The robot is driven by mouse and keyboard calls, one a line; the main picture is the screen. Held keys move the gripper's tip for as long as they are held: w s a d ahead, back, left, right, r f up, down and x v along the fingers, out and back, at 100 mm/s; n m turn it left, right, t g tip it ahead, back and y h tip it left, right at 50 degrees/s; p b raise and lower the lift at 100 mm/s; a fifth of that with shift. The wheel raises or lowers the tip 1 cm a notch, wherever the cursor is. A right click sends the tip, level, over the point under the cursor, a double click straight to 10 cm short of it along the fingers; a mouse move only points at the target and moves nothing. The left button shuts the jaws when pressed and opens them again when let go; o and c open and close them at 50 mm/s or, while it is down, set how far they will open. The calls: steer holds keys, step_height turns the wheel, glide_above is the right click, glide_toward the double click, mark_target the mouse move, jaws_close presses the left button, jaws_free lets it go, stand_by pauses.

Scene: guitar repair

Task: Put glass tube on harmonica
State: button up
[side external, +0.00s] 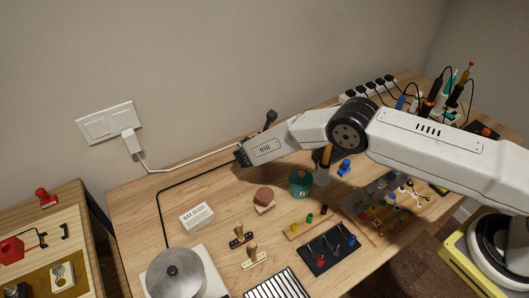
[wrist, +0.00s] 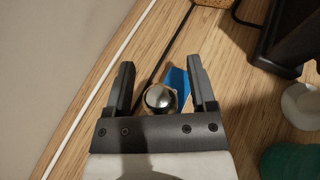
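In the wrist view my gripper (wrist: 160,75) is open, with its two dark fingers spread wide. A shiny, rounded, silver-grey thing (wrist: 160,97) shows between the fingers near the palm, with a gap on each side; I cannot tell whether it is the glass tube. A flat blue thing (wrist: 178,84) lies just right of it, partly hidden by the right finger. In the side view my gripper (side external: 240,156) is over the back of the bench by the wall, and my arm hides what is behind it. I cannot make out a harmonica for certain.
The wooden bench (side external: 140,205) holds a white box (side external: 196,216), a green jar (side external: 300,183), a round metal pot (side external: 175,272) and a black tool mat (side external: 322,258). A black cable (side external: 160,205) runs along the back left. Sockets and upright tools stand at the right.

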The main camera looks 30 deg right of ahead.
steer(key=shift+r, duration=0.15)
steer(key=v, duration=1.2)
stand_by(0.7)
steer(key=s+d+r+m+g+y, duration=0.6)
steer(key=s+d+r+m, duration=0.25)
steer(key=d+m, duration=0.2)
steer(key=s+d+r+m+t+y, duration=0.1)
steer(key=s+d+r+m+y, duration=0.2)
steer(key=s+m, duration=0.3)
steer(key=s+d+r+m+y, duration=0.2)
steer(key=s+m, duration=0.5)
steer(key=s, duration=0.5)
steer(key=shift+s+d+r+t+y, duration=0.3)
steer(key=shift+d+r+t+y, duration=0.1)
steer(key=shift+d+r, duration=0.35)
